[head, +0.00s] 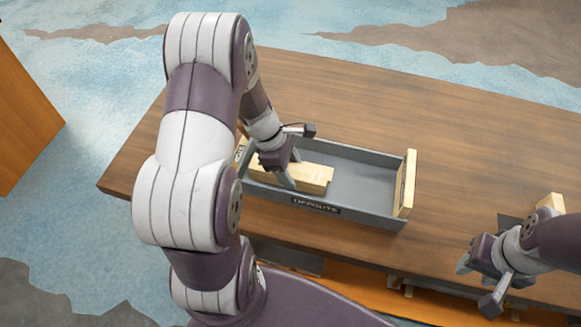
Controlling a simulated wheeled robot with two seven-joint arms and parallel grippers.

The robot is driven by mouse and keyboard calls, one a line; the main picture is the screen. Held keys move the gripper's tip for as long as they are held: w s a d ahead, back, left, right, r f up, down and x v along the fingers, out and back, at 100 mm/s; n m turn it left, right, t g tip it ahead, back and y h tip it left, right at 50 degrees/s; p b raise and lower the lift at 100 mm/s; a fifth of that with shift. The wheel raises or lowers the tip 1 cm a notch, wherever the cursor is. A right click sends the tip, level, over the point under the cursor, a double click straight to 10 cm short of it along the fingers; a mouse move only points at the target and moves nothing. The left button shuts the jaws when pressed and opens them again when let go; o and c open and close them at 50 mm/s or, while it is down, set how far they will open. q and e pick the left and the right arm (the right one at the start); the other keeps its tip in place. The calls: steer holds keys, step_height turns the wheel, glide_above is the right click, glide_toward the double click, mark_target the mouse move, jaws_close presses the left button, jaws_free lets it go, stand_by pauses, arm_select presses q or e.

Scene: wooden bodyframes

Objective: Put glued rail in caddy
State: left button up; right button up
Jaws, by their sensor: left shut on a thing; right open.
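The caddy is a grey open tray (370,176) with pale wooden ends and a dark label on its near long side. It stands on the brown table. A pale wooden rail (312,178) lies low within its left half, inside the walls as seen from here. My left gripper (287,178) reaches down into the tray and is shut on the rail. The gripper and wrist hide the rail's left part, so I cannot tell whether it rests on the tray floor. My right gripper (477,285) is open and empty, near the table's front edge at the lower right.
A pale wood piece (551,203) and a dark flat patch (510,226) are by my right arm. Wooden parts show below the front edge. An orange-brown wooden panel (22,120) stands at far left.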

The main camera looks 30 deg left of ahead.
arm_select(q)
steer(key=o, duration=1)
